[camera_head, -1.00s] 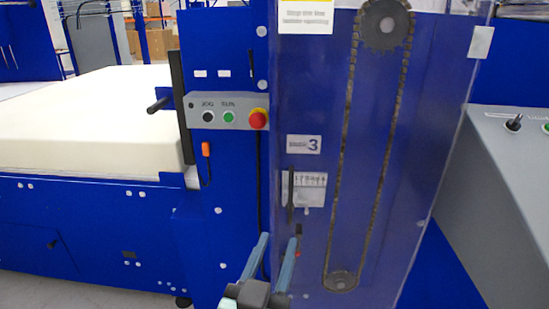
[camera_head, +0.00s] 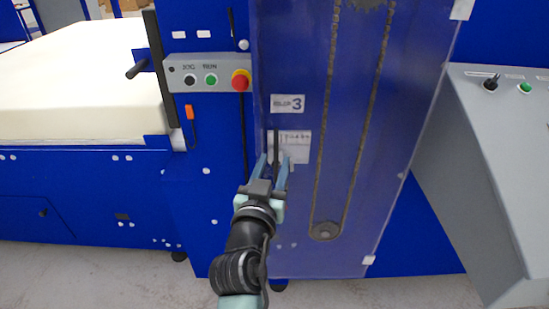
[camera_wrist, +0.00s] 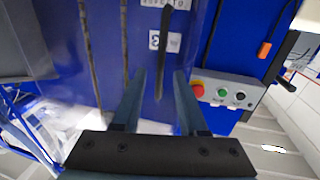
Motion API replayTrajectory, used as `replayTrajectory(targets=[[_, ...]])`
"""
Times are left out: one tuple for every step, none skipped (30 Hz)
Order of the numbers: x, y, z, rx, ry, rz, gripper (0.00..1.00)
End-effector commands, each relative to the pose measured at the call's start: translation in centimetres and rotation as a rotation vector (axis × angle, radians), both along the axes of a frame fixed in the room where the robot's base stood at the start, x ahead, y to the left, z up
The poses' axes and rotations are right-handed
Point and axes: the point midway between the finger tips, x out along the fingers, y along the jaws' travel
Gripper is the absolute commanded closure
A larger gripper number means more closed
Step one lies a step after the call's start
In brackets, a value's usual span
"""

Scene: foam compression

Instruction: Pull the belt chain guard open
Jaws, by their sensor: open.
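The chain guard (camera_head: 375,130) is a clear upright panel over a belt chain (camera_head: 363,140) and sprockets; it looks closed against the blue machine. Its dark vertical bar handle (camera_head: 276,142) is near the guard's left edge, below the "3" label. My gripper (camera_head: 273,160) is open at the handle's lower part, with one finger on each side of it. In the wrist view the handle (camera_wrist: 164,50) runs down between the two fingertips of my gripper (camera_wrist: 160,73). Whether the fingers touch it, I cannot tell.
A grey panel with a red emergency stop button (camera_head: 241,80) is left of the guard. A large foam block (camera_head: 70,85) lies on the blue bed at the left. A grey console (camera_head: 490,150) stands at the right. Bare floor (camera_head: 420,292) shows in front.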

Motion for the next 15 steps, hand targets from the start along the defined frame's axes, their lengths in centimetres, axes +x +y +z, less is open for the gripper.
replayTrajectory(targets=[[0.51,-0.16,0.09,0.000,-0.001,-0.001,0.58],[0.72,-0.20,0.06,0.000,0.000,-0.001,0.58],[0.96,-0.25,0.10,0.000,-0.001,-0.001,0.58],[1.10,-0.29,0.10,0.001,-0.002,-0.001,0.58],[1.21,-0.31,0.06,0.000,-0.001,-0.001,0.58],[1.32,-0.34,0.02,0.000,0.000,-0.001,0.58],[1.38,-0.35,0.00,0.000,0.000,-0.001,0.58],[1.41,-0.36,0.00,0.000,0.000,-0.001,0.58],[1.43,-0.36,0.00,0.000,0.000,-0.001,0.58],[1.44,-0.37,0.00,0.000,0.000,-0.001,0.58],[1.43,-0.35,0.00,0.001,0.000,-0.001,0.58],[1.43,-0.35,0.00,0.001,0.000,-0.001,0.58],[1.42,-0.35,0.00,0.001,0.000,-0.001,0.58],[1.42,-0.35,0.00,0.001,0.000,-0.001,0.58],[1.41,-0.34,0.00,0.001,0.000,-0.001,0.60]])
